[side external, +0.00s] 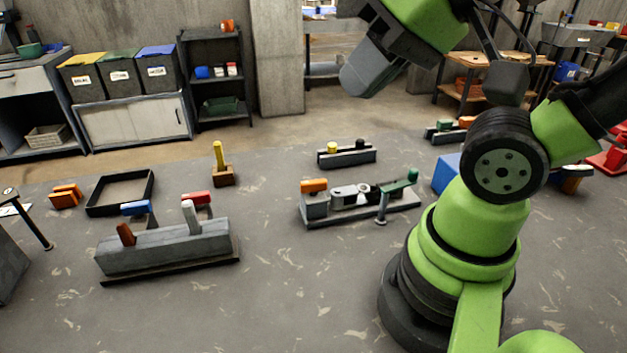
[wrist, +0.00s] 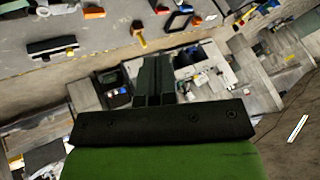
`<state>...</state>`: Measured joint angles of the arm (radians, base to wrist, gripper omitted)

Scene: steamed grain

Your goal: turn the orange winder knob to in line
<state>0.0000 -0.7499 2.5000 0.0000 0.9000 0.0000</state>
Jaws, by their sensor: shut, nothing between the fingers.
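The orange winder knob (side external: 313,185) is a short bar on top of a grey block at the left end of a long low fixture (side external: 345,219). Its exact angle to the fixture is hard to tell. In the wrist view, an orange piece that looks like this knob (wrist: 93,12) shows near the top edge. My gripper (side external: 356,86) is raised high above the floor, behind and above the fixture in the picture, well apart from the knob. In the wrist view, its dark fingers (wrist: 153,78) are together with nothing between them.
The same fixture has a green-handled part (side external: 398,185) at its right. A dark rack (side external: 347,156) with yellow and black knobs stands behind it. A lever box (side external: 165,250) and a yellow post (side external: 219,155) stand left. Bare floor lies in front.

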